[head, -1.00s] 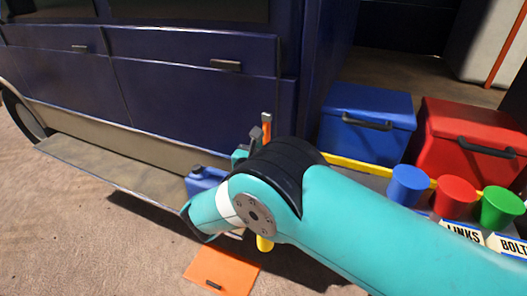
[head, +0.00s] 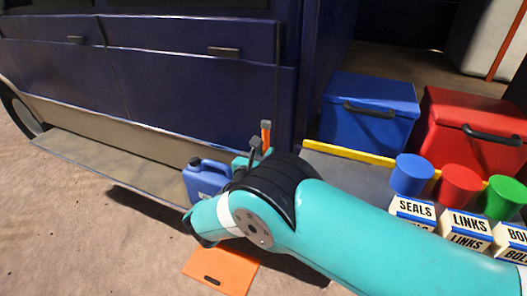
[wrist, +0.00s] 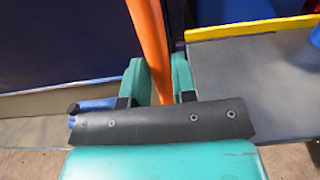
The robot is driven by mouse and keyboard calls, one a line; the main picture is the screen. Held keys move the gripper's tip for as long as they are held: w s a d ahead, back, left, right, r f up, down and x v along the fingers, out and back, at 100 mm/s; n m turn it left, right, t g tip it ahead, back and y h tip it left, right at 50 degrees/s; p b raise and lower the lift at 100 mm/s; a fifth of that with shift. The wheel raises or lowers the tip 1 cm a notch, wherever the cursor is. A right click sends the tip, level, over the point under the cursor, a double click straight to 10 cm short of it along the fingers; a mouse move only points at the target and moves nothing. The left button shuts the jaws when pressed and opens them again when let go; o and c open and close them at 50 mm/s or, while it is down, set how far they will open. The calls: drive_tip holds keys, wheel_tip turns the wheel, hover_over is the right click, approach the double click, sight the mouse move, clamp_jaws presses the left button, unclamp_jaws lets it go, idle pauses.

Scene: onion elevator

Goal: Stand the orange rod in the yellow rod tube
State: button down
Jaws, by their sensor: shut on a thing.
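The orange rod (head: 266,136) stands roughly upright in the head view, its upper end showing behind my arm, with a grey tip. In the wrist view the rod (wrist: 148,40) leans slightly and passes down between the two teal fingers. My gripper (wrist: 160,82) is shut on the rod; in the head view it is mostly hidden behind my wrist. The rod's lower end is hidden in both views. I cannot make out the yellow rod tube in either current view.
A blue jerrycan (head: 205,180) stands just left of my wrist. An orange plate (head: 222,268) lies on the ground below. A grey ledge with a yellow edge (head: 350,152), blue and red boxes (head: 370,108), coloured cups (head: 412,174) and labelled bins (head: 412,208) are right. The dark blue vehicle (head: 190,75) is behind.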

wheel_tip(320, 180, down, 11)
drive_tip(key=b, duration=0.9)
drive_tip(key=shift+r+b, duration=0.2)
drive_tip(key=shift+b, duration=0.15)
drive_tip(key=c, duration=0.8)
unclamp_jaws()
drive_tip(key=shift+c, duration=0.2)
drive_tip(key=shift+s, duration=0.15)
